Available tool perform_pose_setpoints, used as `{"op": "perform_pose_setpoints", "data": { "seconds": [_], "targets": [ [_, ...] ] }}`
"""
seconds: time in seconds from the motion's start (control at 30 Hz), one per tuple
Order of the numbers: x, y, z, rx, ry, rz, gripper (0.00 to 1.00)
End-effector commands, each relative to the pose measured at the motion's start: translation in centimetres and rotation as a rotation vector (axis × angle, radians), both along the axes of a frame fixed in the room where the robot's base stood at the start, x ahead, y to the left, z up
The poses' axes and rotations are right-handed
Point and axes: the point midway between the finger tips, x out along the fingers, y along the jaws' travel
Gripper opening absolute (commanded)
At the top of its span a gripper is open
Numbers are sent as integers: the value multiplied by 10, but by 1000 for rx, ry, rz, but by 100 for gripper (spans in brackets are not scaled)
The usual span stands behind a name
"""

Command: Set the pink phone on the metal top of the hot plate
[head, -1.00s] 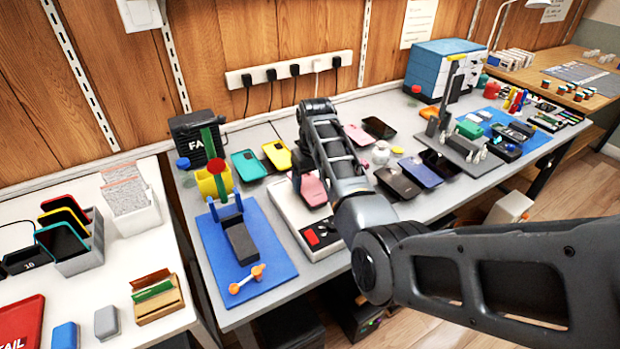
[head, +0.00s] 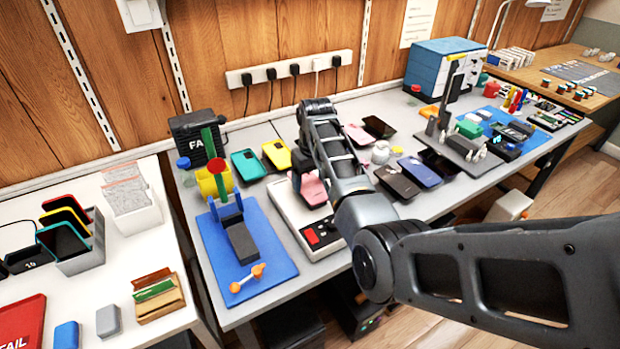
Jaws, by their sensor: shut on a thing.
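The pink phone (head: 314,190) shows at the hot plate's top, partly behind my arm. The hot plate (head: 286,207) is a white box with a red switch and a dark display on its front end. My gripper (head: 302,180) is at the phone, dark and mostly hidden behind my arm link, and shut on the phone. I cannot tell whether the phone touches the metal top. A second pink phone (head: 357,134) lies further back on the bench.
A blue mat (head: 270,278) with a dark stand is left of the hot plate. Teal (head: 248,166) and yellow (head: 277,155) phones lie behind it. Dark (head: 398,181) and blue (head: 419,172) phones lie to the right. A power strip is on the wall behind.

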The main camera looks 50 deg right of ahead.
Motion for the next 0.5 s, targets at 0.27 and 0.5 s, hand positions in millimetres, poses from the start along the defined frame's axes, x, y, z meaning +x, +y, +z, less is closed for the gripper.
{"op": "perform_pose_setpoints", "data": {
  "seconds": [0.27,0.5],
  "targets": [
    [0,0,-1,0,-1,0,39],
    [0,0,-5,0,0,0,39]
  ]
}}
